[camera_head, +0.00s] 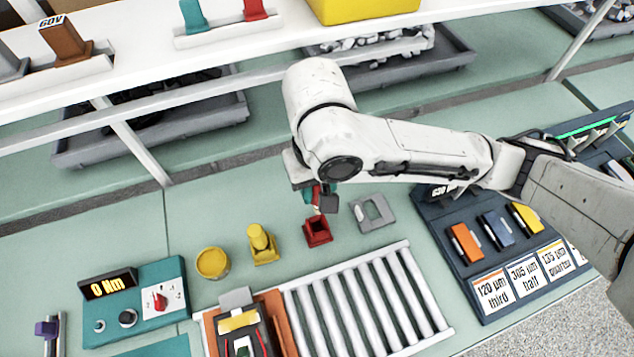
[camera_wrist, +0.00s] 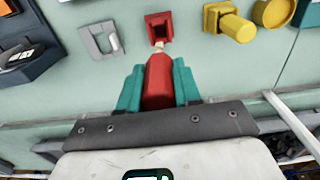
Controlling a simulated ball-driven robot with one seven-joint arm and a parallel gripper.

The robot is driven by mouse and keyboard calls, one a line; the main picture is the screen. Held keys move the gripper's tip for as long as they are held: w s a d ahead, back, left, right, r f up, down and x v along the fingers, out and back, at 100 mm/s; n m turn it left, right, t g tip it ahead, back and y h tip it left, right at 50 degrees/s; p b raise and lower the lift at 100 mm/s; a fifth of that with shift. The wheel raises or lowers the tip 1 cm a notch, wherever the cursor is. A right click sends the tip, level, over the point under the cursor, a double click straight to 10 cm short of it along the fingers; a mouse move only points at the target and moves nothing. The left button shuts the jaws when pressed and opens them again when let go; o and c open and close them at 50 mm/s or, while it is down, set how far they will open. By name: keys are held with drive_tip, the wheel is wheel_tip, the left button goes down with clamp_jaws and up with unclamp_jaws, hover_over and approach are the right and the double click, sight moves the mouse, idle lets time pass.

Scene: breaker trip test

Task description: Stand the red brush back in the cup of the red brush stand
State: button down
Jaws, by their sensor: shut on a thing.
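The red brush (camera_wrist: 158,85) is in my gripper (camera_wrist: 157,76), between its two teal fingers. Its pale tip points toward the red brush stand (camera_wrist: 158,20). In the head view, my gripper (camera_head: 318,197) hangs from the arm just above the red brush stand (camera_head: 317,234). Only a little of the red brush (camera_head: 316,196) shows there, the rest hidden by the gripper. The stand sits upright on the green bench, its square cup opening visible in the wrist view. The tip appears close to the cup's near edge; I cannot tell if they touch.
A yellow stand with a yellow brush (camera_head: 261,244) and a yellow cup (camera_head: 212,263) are left of the red stand. A grey bracket (camera_head: 374,213) lies close on its right. White rollers (camera_head: 365,305) lie in front. A dark rack (camera_head: 490,245) stands further right.

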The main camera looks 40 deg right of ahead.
drive_tip(key=shift+f+b, duration=2.05)
drive_tip(key=shift+f, duration=0.8)
drive_tip(key=shift+f+b, duration=1.7)
drive_tip(key=shift+f, duration=1.35)
drive_tip(key=c, duration=0.7)
unclamp_jaws()
drive_tip(key=shift+r, duration=0.15)
wheel_tip(320, 180, up, 11)
drive_tip(key=p, duration=0.3)
drive_tip(key=shift+f, duration=0.2)
